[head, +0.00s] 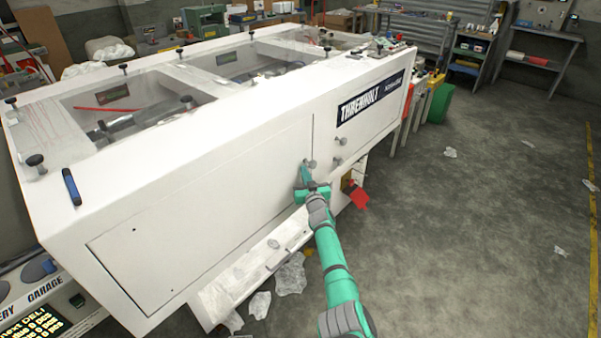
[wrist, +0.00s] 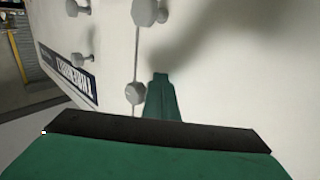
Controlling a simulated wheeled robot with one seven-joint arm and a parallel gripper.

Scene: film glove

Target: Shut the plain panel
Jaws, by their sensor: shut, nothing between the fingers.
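The plain panel (head: 200,215) is the blank white panel on the left of the long white machine's front, outlined by a thin seam. It looks flush or nearly flush with the front; a small gap cannot be ruled out. My gripper (head: 304,172) is at the panel's right edge, beside a grey knob (head: 310,163). In the wrist view my green gripper (wrist: 160,76) is shut and empty, its tip in front of the plain panel (wrist: 230,60) next to the seam and a knob (wrist: 135,92). I cannot tell whether the tip touches the surface.
The fixed front with a dark label (head: 372,98) and more knobs (head: 340,140) lies right of the seam. A white ledge (head: 255,265) is below the panel. A red object (head: 358,194) hangs near my arm. Crumpled sheets (head: 290,274) lie below; the floor at right is largely clear.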

